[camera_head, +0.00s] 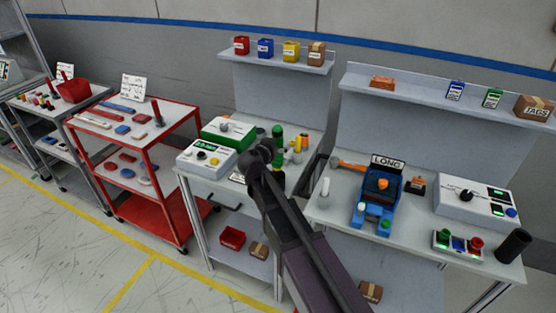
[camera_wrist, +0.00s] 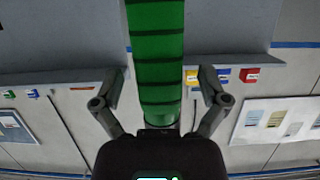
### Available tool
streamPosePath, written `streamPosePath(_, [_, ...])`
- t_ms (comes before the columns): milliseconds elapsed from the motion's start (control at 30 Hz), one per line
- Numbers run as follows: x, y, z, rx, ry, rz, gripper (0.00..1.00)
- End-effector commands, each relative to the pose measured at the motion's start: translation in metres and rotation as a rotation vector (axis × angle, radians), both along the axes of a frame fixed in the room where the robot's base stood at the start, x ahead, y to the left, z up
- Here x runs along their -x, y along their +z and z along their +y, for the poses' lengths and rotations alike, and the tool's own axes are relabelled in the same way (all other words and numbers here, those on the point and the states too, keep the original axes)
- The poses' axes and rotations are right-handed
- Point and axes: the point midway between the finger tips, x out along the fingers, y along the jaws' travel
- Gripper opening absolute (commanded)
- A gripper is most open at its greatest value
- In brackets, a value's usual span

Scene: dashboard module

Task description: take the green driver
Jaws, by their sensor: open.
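The green driver (camera_wrist: 156,60) is a green cylinder with dark bands. In the wrist view it runs from the top edge down between the fingers of my gripper (camera_wrist: 160,88). The fingers are open, one on each side, with a visible gap to the green surface. In the head view the green driver (camera_head: 277,133) shows behind my dark arm at the middle workbench; the arm hides part of it. My fingers cannot be made out clearly there.
The middle bench holds a green-and-white box (camera_head: 228,131), a white button box (camera_head: 206,158) and small yellow and orange items (camera_head: 298,144). The right bench holds a blue device (camera_head: 377,200) and a white control box (camera_head: 475,205). A red cart (camera_head: 165,205) stands left.

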Motion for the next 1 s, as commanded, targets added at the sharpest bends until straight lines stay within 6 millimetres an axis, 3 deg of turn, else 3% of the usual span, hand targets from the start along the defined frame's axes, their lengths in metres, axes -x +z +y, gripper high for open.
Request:
streamPosePath(667, [-0.0052, -0.0016, -0.0024, 0.0, 0.0, 0.0, 0.91])
streamPosePath(900, [-0.0052, -0.0016, -0.0024, 0.0, -0.001, 0.0, 0.19])
streamPosePath(967, [-0.0051, -0.0016, -0.0025, 0.0, -0.001, 0.0, 0.02])
streamPosePath(1000, [-0.0052, -0.0018, -0.0025, 0.0, -0.001, 0.0, 0.0])
